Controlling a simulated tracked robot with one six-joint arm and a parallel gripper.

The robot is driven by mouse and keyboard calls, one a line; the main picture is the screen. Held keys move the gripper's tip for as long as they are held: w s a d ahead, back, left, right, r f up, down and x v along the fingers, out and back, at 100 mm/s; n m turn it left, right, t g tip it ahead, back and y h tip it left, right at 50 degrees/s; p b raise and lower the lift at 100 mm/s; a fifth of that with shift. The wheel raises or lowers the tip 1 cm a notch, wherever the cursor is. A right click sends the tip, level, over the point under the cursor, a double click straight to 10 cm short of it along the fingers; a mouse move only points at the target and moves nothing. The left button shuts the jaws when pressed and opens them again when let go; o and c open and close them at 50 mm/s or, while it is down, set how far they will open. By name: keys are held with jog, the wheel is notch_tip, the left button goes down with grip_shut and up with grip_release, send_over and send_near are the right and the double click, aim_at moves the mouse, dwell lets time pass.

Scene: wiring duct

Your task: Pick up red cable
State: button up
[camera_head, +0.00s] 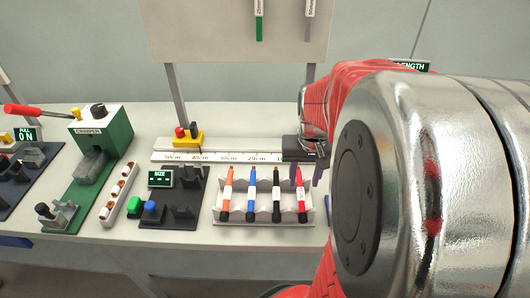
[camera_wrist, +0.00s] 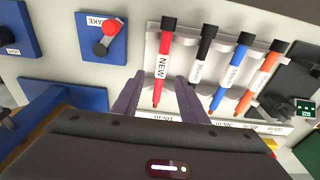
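The red cable (camera_head: 300,190) lies at the right end of the white rack (camera_head: 262,217), with a black end at the front. In the wrist view the red cable (camera_wrist: 162,75) carries a white label reading NEW. My gripper (camera_head: 306,180) is over the back end of the red cable. Its two fingers are apart and empty, and in the wrist view the gripper (camera_wrist: 157,92) has one finger on each side of the red cable's lower part. I cannot tell whether a finger touches it. My arm hides the area to the right in the head view.
Black (camera_head: 276,190), blue (camera_head: 251,190) and orange (camera_head: 227,190) cables lie beside the red one. A ruler (camera_head: 225,157) lies behind the rack. A size unit (camera_head: 167,205) and a green crimper (camera_head: 100,140) stand left. Blue blocks (camera_wrist: 100,45) show in the wrist view.

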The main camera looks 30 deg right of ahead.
aim_at(301, 190)
jog(key=shift+w+d+f, duration=0.1)
jog(key=shift+w+f, duration=0.1)
jog(key=shift+f, duration=1.05)
jog(key=shift+w+d+f, duration=0.1)
jog(key=shift+w+f, duration=0.1)
jog(key=shift+f, duration=1.05)
jog(key=shift+c, duration=0.4)
grip_shut()
